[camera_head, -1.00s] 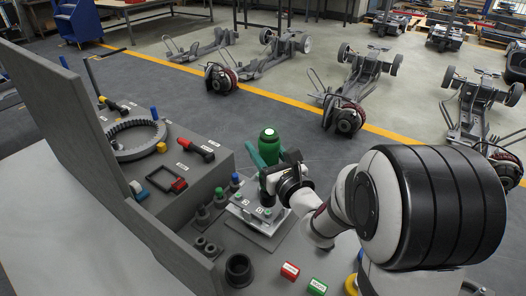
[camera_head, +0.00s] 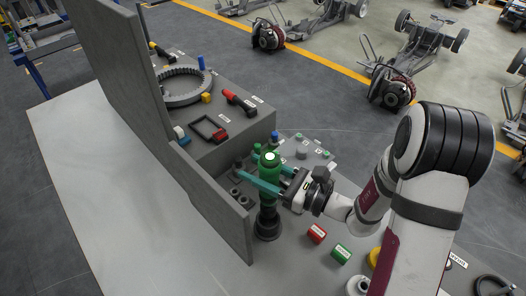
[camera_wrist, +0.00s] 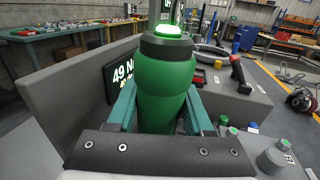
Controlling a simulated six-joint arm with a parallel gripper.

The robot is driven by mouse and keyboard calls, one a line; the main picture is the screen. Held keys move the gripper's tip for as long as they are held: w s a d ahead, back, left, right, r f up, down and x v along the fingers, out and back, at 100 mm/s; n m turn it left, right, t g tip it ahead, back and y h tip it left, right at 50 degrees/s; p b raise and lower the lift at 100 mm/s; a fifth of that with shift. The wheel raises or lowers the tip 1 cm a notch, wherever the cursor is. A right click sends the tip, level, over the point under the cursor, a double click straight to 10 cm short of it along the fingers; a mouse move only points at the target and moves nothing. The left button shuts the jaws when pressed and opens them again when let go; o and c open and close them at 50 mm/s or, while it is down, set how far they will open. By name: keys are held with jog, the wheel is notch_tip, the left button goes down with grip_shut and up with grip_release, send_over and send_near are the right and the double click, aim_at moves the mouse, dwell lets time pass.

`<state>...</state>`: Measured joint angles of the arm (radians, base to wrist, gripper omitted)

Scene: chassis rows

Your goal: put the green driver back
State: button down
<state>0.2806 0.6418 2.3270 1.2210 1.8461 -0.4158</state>
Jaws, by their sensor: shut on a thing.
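The green driver (camera_head: 269,163) is upright in the head view, with a lit white top. My gripper (camera_head: 268,180) has its teal fingers shut around the driver's body. The wrist view shows the driver (camera_wrist: 165,88) close up between the two fingers (camera_wrist: 160,112), its dark collar and glowing top above them. Right below the driver is a round black holder (camera_head: 267,229) on the bench. The driver's lower end lines up with the holder's mouth. I cannot tell whether it is inside or just above it.
A grey upright panel (camera_head: 215,205) stands close on the left. A raised grey block with a ring gear (camera_head: 182,88) and a red-handled tool (camera_head: 238,102) is behind. Red (camera_head: 316,233) and green (camera_head: 341,253) blocks lie to the right of the holder.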

jog(key=shift+f, duration=0.9)
jog(key=shift+f, duration=0.15)
jog(key=shift+f, duration=2.8)
jog(key=shift+c, duration=1.1)
grip_release()
